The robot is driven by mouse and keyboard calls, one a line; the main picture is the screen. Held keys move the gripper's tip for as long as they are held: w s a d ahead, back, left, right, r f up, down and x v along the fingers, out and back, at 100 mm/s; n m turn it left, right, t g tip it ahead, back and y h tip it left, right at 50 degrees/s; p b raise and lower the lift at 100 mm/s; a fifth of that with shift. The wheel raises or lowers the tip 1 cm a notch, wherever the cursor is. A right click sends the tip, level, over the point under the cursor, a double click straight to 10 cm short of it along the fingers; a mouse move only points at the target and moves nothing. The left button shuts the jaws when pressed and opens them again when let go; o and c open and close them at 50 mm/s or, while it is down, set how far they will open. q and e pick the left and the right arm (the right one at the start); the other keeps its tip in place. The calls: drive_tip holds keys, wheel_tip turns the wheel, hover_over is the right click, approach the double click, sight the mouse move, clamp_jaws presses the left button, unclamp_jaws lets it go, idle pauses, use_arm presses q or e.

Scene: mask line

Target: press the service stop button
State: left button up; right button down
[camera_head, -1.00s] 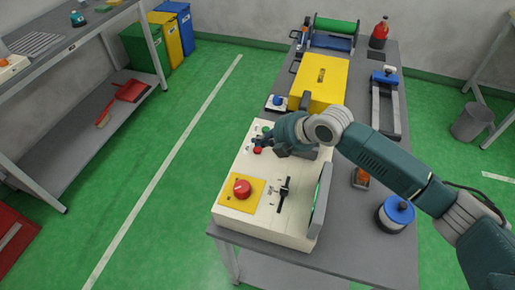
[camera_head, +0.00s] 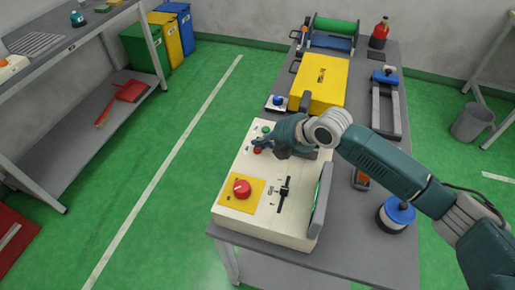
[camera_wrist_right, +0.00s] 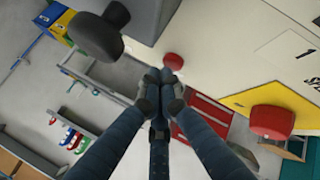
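The cream control panel (camera_head: 238,213) stands on the grey table. A small red button (camera_head: 257,150) sits on its upper part; in the wrist view it is the small red button (camera_wrist_right: 173,62) just beyond my fingertips. A larger red mushroom button (camera_head: 242,189) sits on a yellow plate at the near end; it also shows at the right of the wrist view (camera_wrist_right: 271,121). My right gripper (camera_head: 262,143) is over the panel beside the small red button, its fingers drawn together and empty (camera_wrist_right: 160,85). I cannot tell whether the fingertips touch the button. My left gripper is not in view.
A green button (camera_head: 267,128) is close to my right fingers. A black lever switch (camera_head: 284,192) and an upright screen (camera_head: 321,202) are on the panel. A yellow case (camera_head: 321,80) lies behind it. A blue-topped round container (camera_head: 397,214) stands to the right.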

drive_tip(key=shift+f, duration=0.45)
idle(0.3)
drive_tip(key=shift+r, duration=0.1)
drive_tip(key=shift+r+p, duration=0.5)
drive_tip(key=shift+r, duration=0.3)
wheel_tip(320, 180, up, 5)
drive_tip(key=p, duration=0.4)
idle(0.4)
idle(0.5)
